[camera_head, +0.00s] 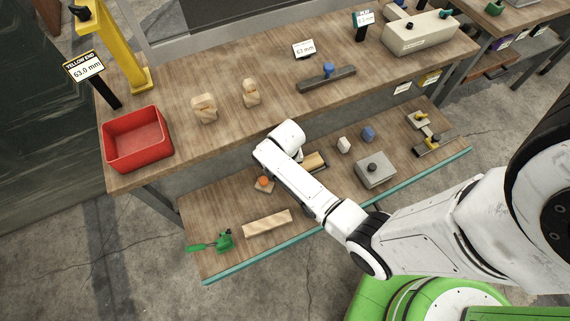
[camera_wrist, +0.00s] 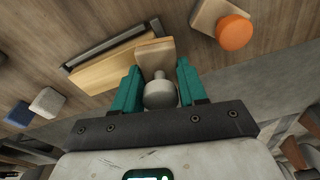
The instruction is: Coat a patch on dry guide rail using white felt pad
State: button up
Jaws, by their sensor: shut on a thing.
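In the wrist view my gripper (camera_wrist: 158,90) is shut on the pale grey-white knob (camera_wrist: 159,93) of a pad with a light tan block (camera_wrist: 155,53), which I take for the white felt pad. Beyond it lies a pale yellow wooden piece with a dark rail edge (camera_wrist: 105,46), apparently the guide rail. It also shows in the head view (camera_head: 314,162), partly behind my arm. The pad block overlaps the rail's near end in the picture; I cannot tell whether they touch. The pad's underside is hidden. My arm hides the gripper in the head view.
An orange-knobbed pad (camera_head: 264,183) lies left of my arm. White (camera_head: 344,145) and blue (camera_head: 367,134) blocks and a grey box (camera_head: 375,169) lie right of it. A wooden bar (camera_head: 267,223) and green tool (camera_head: 223,240) lie front left. The upper shelf (camera_head: 235,140) overhangs behind.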

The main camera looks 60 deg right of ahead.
aim_at(321, 157)
jog(key=shift+f+b, duration=0.45)
jog(key=shift+f, duration=0.25)
jog(key=shift+s+d+r+p, duration=0.1)
jog(key=shift+s+d+p, duration=0.2)
jog(key=shift+s+d, duration=0.25)
jog(key=shift+s+d+r+p, duration=0.1)
jog(key=shift+s+d+p, duration=0.2)
jog(key=shift+d, duration=0.45)
jog(key=shift+s+d+f, duration=0.1)
jog(key=shift+s+d, duration=0.35)
jog(key=shift+d, duration=0.25)
jog(key=shift+s+d, duration=0.5)
jog(key=shift+d, duration=0.25)
jog(key=shift+s+d+f, duration=0.1)
jog(key=shift+s+d, duration=0.35)
jog(key=shift+d, duration=0.25)
jog(key=shift+s+d+f, duration=0.1)
jog(key=shift+s+d, duration=0.65)
jog(key=shift+d, duration=0.1)
jog(key=shift+s+d+p, duration=0.2)
jog(key=shift+s+d, duration=0.3)
jog(key=shift+d, duration=0.25)
jog(key=shift+s+d+p, duration=0.15)
jog(key=shift+s+d, duration=0.35)
jog(key=shift+d, duration=0.2)
jog(key=shift+r, duration=0.2)
